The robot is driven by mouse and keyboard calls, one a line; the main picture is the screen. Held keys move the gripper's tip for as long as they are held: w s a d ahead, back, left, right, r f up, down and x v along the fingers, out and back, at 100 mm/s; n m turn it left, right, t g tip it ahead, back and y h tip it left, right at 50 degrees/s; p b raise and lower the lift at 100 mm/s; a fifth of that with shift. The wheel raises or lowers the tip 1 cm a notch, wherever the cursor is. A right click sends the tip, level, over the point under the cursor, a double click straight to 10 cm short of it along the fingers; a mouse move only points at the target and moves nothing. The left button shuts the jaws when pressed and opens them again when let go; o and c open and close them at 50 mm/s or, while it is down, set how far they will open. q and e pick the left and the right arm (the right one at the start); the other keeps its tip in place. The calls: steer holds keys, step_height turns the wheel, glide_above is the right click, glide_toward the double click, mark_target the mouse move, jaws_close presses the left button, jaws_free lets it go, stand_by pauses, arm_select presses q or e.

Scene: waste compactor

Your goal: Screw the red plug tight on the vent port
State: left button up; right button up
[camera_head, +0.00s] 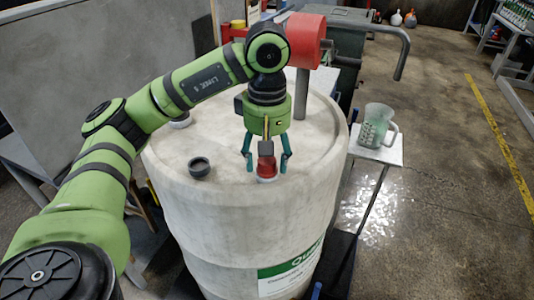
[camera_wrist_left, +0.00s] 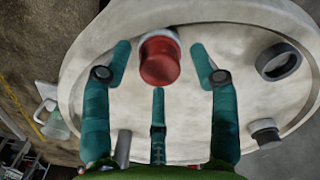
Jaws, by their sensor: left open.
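The red plug (camera_head: 266,167) sits on a pale port on top of the white drum (camera_head: 228,205), towards its front. It also shows in the left wrist view (camera_wrist_left: 160,62), with a pale collar at its base. My left gripper (camera_head: 266,160) points down over the plug with its teal fingers spread open. In the left wrist view the fingers (camera_wrist_left: 160,65) stand on several sides of the plug, with visible gaps between them and it. The vent port's opening is hidden under the plug. My right gripper is in neither view.
A dark open ring (camera_head: 199,167) stands on the drum top left of the plug. A red-headed pump with a grey pipe (camera_head: 301,95) rises behind the gripper. A clear jug (camera_head: 375,126) stands on a small side table (camera_head: 390,150). Floor to the right is clear.

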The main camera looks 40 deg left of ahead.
arm_select(q)
jaws_close()
steer(key=m, duration=0.5)
steer(key=shift+m, duration=0.3)
steer(key=m, duration=0.4)
steer(key=shift+m+b, duration=0.4)
steer(key=shift+m, duration=0.3)
steer(key=m, duration=0.4)
steer(key=shift+m, duration=0.3)
